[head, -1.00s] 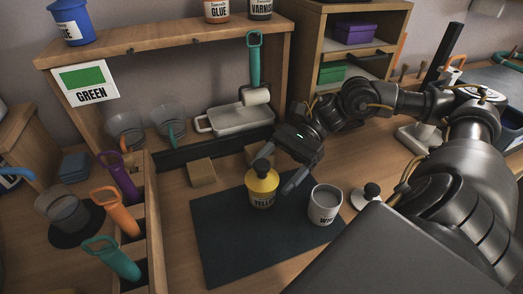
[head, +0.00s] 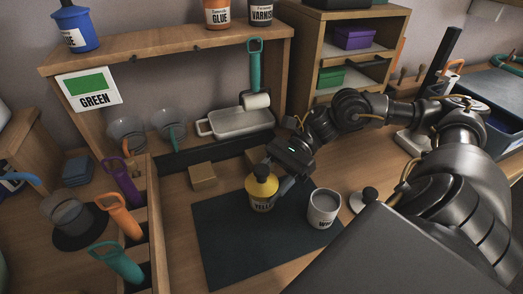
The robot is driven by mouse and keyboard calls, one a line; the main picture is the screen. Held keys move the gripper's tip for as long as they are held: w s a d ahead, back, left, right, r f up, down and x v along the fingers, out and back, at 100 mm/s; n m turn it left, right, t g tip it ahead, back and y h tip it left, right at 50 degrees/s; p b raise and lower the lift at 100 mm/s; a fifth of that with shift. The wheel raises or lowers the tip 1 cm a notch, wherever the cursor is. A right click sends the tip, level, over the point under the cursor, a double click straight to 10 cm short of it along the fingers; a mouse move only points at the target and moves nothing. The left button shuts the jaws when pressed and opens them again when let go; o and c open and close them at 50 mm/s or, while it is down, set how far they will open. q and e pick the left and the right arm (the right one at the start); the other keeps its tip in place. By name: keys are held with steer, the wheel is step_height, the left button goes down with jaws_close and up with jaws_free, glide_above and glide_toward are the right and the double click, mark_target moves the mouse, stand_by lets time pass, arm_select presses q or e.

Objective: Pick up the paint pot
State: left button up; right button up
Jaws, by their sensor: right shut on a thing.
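The yellow paint pot (head: 262,195), labelled as yellow and with a dark knob on top, stands upright on the dark mat (head: 235,250). My right gripper (head: 270,178) reaches in from the right and is shut on this pot near its top. One finger shows against its right side; the other is hidden behind the pot. A white pot (head: 322,207) stands apart on the mat, to the right of the yellow one. My left gripper is not in view.
A wooden block (head: 203,176) lies left of the mat's back edge. A wooden rack (head: 156,235) with purple, orange and teal handled tools stands on the left. A grey tray (head: 238,122) sits behind, under the shelf (head: 170,52). The front of the mat is clear.

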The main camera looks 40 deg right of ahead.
steer(key=shift+c, duration=0.7)
steer(key=shift+r, duration=0.15)
steer(key=shift+r, duration=1.3)
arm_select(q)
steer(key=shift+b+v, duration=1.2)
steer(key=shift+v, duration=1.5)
arm_select(e)
steer(key=s+d+r, duration=0.2)
steer(key=s+r, duration=0.3)
steer(key=s, duration=0.1)
steer(key=s+d+r, duration=0.2)
steer(key=s+r, duration=0.3)
steer(key=s, duration=0.2)
steer(key=shift+d, duration=0.35)
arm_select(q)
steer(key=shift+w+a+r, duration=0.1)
